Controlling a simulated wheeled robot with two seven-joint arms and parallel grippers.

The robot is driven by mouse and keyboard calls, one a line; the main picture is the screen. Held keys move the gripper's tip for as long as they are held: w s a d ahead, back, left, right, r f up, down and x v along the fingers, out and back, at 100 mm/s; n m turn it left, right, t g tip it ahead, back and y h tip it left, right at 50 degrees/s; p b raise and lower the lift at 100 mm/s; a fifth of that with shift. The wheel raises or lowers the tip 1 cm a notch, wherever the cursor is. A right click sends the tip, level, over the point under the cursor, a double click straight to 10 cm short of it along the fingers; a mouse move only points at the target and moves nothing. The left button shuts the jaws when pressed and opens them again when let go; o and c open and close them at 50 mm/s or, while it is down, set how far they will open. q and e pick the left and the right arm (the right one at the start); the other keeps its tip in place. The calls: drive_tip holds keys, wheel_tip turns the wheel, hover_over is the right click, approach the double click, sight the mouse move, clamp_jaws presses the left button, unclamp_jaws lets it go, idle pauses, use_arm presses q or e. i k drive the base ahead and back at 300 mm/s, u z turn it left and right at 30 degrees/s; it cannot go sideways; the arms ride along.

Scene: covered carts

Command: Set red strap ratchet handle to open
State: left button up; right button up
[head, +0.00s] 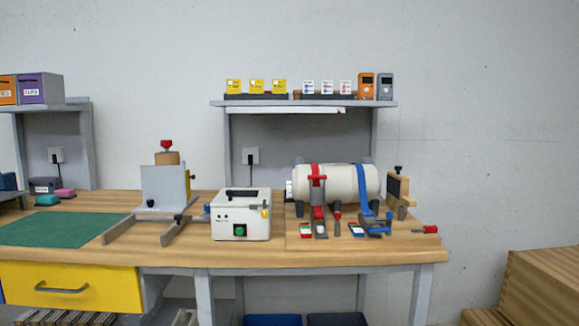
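The red strap (315,170) wraps over the left part of a cream cylinder (342,184) that lies on its side on the right half of the workbench. The red ratchet with its handle (318,196) hangs at the front of the cylinder, below the strap. It is too small to tell the handle's angle for sure. A blue strap (363,185) wraps over the right part of the cylinder, with a blue ratchet (376,225) lying on the board in front. Neither of my grippers is in view.
A white box with a green button (240,215) stands left of the cylinder. A grey fixture (165,188) and a green mat (60,229) are farther left. A red-handled tool (425,229) lies near the bench's right end. A shelf (300,103) holds small boxes above.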

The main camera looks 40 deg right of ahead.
sight(317, 194)
drive_tip(key=z, duration=0.55)
drive_tip(key=i, duration=0.8)
drive_tip(key=z, duration=0.85)
